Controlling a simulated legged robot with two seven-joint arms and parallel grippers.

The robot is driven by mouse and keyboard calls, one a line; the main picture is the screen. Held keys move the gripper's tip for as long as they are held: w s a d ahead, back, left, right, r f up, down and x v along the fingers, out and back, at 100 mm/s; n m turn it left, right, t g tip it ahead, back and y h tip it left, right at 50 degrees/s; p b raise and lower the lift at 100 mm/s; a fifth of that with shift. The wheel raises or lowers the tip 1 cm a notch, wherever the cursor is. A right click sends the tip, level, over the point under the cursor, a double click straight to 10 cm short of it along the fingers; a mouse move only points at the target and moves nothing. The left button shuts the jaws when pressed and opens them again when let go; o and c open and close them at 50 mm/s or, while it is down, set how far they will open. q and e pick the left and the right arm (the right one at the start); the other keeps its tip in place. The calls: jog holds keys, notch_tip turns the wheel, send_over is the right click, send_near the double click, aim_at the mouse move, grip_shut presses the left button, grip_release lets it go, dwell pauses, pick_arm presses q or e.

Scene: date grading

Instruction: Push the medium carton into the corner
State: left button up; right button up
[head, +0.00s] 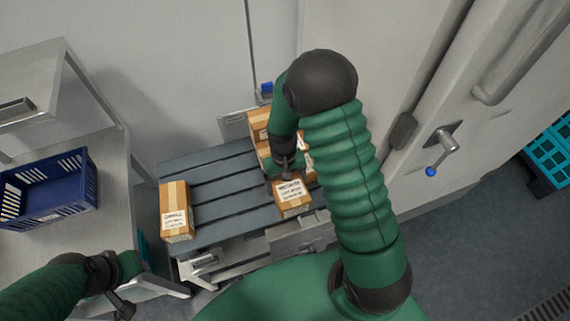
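Several brown cartons with white labels stand on a grey slatted platform (222,177). One carton (175,209) stands alone at its left end. Another carton (292,196) is at the front right, and a carton (258,124) shows at the back right, with more partly hidden behind my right arm. I cannot tell from the labels which is the medium one. My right gripper (285,170) points down at the back edge of the front right carton; contact is unclear. My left gripper (125,309) is low at the left, off the platform. Neither gripper's finger gap can be made out.
A blue crate (42,190) sits on a metal bench (115,165) at the left. A pale wall stands behind the platform, and a door with a handle (441,141) is at the right. The platform's middle is clear. A teal crate (552,155) is at far right.

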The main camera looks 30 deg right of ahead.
aim_at(286, 194)
jog(key=s+a, duration=0.1)
jog(key=s, duration=0.1)
jog(key=shift+s+a+r, duration=0.2)
jog(key=shift+s+a, duration=0.15)
jog(key=shift+s+a+r, duration=0.1)
jog(key=shift+s, duration=0.05)
jog(key=shift+w+r+m, duration=0.1)
jog(key=shift+w+m, duration=0.25)
jog(key=shift+m, duration=0.35)
jog(key=w+d+m, duration=0.1)
jog(key=w+m, duration=0.1)
jog(key=w+d+m+p, duration=0.1)
jog(key=w+m, duration=0.1)
jog(key=w+d+r+m, duration=0.1)
jog(key=w+m, duration=0.1)
jog(key=m, duration=0.1)
jog(key=shift+t+p, duration=0.3)
jog(key=shift+t, duration=0.1)
jog(key=w+d+r+m+t+y+p, duration=0.15)
jog(key=w+d+m, duration=0.25)
jog(key=w+m, duration=0.45)
jog(key=shift+m+g+h, duration=0.25)
jog(key=shift+m, duration=0.4)
jog(key=f+b, duration=0.1)
jog(key=s+f+b, duration=0.1)
jog(key=f+b, duration=0.3)
jog(key=shift+s, duration=0.25)
jog(key=shift+f+b, duration=0.65)
jog(key=shift+f, duration=0.6)
